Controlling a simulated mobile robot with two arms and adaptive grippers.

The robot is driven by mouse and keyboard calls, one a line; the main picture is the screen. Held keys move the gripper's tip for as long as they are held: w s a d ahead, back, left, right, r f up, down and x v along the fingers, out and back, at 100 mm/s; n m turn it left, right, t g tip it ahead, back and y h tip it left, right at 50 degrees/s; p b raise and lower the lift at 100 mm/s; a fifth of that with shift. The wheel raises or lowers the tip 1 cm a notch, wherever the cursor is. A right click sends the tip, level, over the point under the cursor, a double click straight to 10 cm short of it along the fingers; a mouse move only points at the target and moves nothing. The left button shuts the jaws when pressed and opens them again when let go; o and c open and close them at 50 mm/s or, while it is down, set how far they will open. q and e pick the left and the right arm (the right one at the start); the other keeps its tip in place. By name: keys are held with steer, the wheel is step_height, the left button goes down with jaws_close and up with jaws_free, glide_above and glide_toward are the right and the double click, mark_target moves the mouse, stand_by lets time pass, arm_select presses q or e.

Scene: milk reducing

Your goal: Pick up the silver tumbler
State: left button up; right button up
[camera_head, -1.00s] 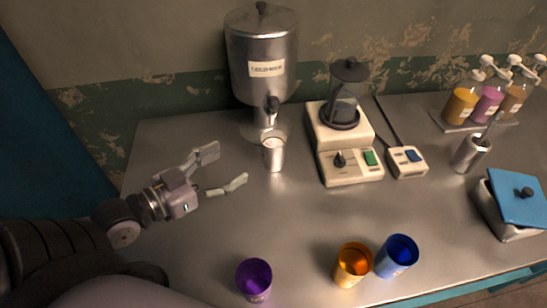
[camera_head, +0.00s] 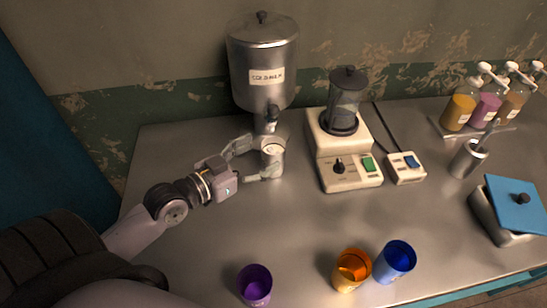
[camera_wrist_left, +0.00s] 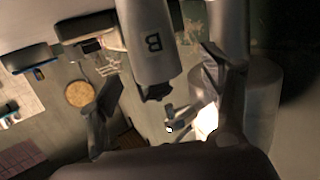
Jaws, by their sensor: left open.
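The silver tumbler (camera_head: 272,158) stands upright on the metal counter, in front of the large silver dispenser (camera_head: 262,62) and below its tap. My left gripper (camera_head: 260,160) is open at the tumbler's left side, one finger toward its back and one toward its front. The tumbler's lower left side is partly hidden by the fingers, and I cannot tell whether they touch it. In the left wrist view the two dark fingers (camera_wrist_left: 165,100) are spread apart; I cannot tell which grey cylinder there is the tumbler. My right gripper is not in view.
A cream blender (camera_head: 340,150) stands close to the right of the tumbler. Purple (camera_head: 256,285), orange (camera_head: 350,270) and blue (camera_head: 394,262) cups stand near the front edge. The counter's middle is clear. A blue-lidded container (camera_head: 512,208) is at the right.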

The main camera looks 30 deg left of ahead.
mark_target(278, 144)
arm_select(q)
steer(key=x, duration=0.2)
steer(key=p+x, duration=0.1)
steer(key=x, duration=0.1)
steer(key=shift+w+d, duration=0.35)
steer(key=shift+r, duration=0.1)
steer(key=c, duration=1.4)
